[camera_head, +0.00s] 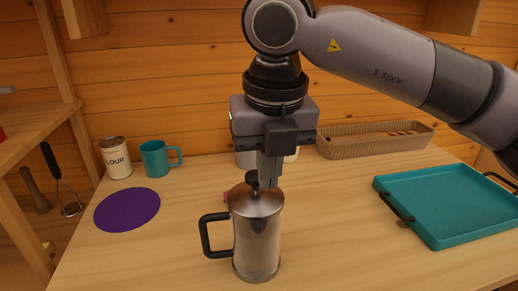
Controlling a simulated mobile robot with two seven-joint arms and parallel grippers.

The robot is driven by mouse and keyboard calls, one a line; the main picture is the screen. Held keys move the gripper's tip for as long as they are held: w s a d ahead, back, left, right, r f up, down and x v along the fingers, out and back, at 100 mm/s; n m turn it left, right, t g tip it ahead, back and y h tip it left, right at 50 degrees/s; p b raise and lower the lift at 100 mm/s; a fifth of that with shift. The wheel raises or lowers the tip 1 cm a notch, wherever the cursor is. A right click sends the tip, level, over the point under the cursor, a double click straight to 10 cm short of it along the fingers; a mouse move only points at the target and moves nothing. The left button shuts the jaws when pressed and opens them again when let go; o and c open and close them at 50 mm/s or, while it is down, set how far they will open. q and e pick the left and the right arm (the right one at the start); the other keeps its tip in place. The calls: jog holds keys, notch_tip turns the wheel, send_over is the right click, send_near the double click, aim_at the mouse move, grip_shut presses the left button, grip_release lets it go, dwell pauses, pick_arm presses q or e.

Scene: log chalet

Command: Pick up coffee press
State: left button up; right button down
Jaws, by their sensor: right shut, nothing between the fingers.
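The coffee press (257,235) is a silver metal cylinder with a black handle at its left and a black knob on its lid. It stands upright on the wooden table in the head camera view. My right gripper (270,178) points down right at the press's knob, its fingers together with nothing between them. Its fingertips overlap the area behind the knob, and I cannot tell whether they touch it. My left gripper is not in view.
A teal tray (440,238) with dark handles lies at the right. A teal mug (155,160), a flour canister (115,160) and a purple round mat (127,209) are at the left. A brown basket (345,146) stands at the back. Light objects behind my gripper are mostly hidden.

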jog(key=w+p, duration=0.1)
jog(key=w, duration=0.1)
jog(key=w+a+p, duration=0.1)
jog(key=w, duration=0.2)
jog(key=shift+w+r, duration=0.1)
jog(key=shift+w, duration=0.2)
jog(key=shift+w+f, duration=0.2)
jog(key=shift+a+f, duration=0.1)
jog(key=shift+f, duration=0.65)
jog(key=shift+f, duration=0.1)
